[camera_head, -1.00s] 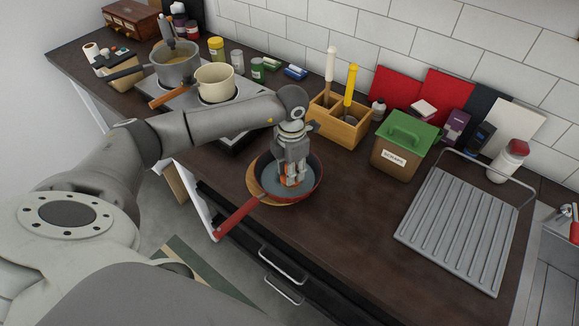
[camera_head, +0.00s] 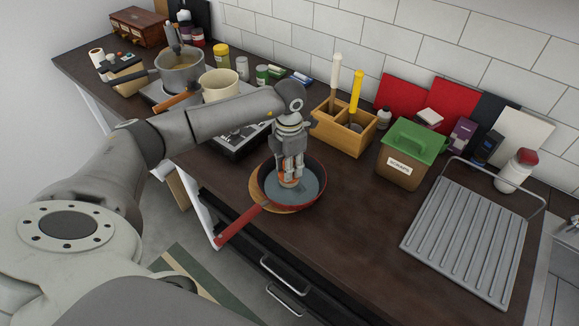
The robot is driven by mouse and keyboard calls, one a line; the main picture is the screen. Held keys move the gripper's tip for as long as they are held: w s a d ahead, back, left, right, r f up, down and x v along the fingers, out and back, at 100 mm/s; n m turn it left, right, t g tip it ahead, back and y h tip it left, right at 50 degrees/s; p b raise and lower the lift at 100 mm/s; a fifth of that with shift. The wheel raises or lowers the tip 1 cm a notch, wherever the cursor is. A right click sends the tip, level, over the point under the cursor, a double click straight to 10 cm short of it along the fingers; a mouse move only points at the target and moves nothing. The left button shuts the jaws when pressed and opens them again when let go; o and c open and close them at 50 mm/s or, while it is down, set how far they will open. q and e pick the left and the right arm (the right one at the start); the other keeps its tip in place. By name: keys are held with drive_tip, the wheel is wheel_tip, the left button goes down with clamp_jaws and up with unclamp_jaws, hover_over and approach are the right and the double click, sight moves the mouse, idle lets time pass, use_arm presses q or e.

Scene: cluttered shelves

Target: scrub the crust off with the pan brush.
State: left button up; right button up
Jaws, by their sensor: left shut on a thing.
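A red-rimmed frying pan (camera_head: 311,190) with a dark grey inside sits on a round wooden board (camera_head: 281,208) at the counter's front edge, its red handle pointing to the front left. My left gripper (camera_head: 291,177) points down into the pan. It is shut on a small orange-brown thing (camera_head: 289,183), likely the pan brush, which is low at the pan's floor. The fingers hide most of it. I cannot make out the crust clearly. My right gripper is not in view.
A wooden caddy (camera_head: 343,136) with white and yellow handled tools stands behind the pan. A green-lidded scraps bin (camera_head: 400,165) and a ribbed drying rack (camera_head: 466,237) are to the right. A cream pot (camera_head: 219,86) and a grey pot (camera_head: 180,74) stand at the back left.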

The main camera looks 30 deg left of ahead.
use_arm(q)
drive_tip(key=shift+r+p, duration=1.85)
drive_tip(key=shift+r, duration=1.55)
drive_tip(key=o, duration=0.5)
drive_tip(key=c, duration=0.5)
drive_tip(key=shift+f, duration=0.15)
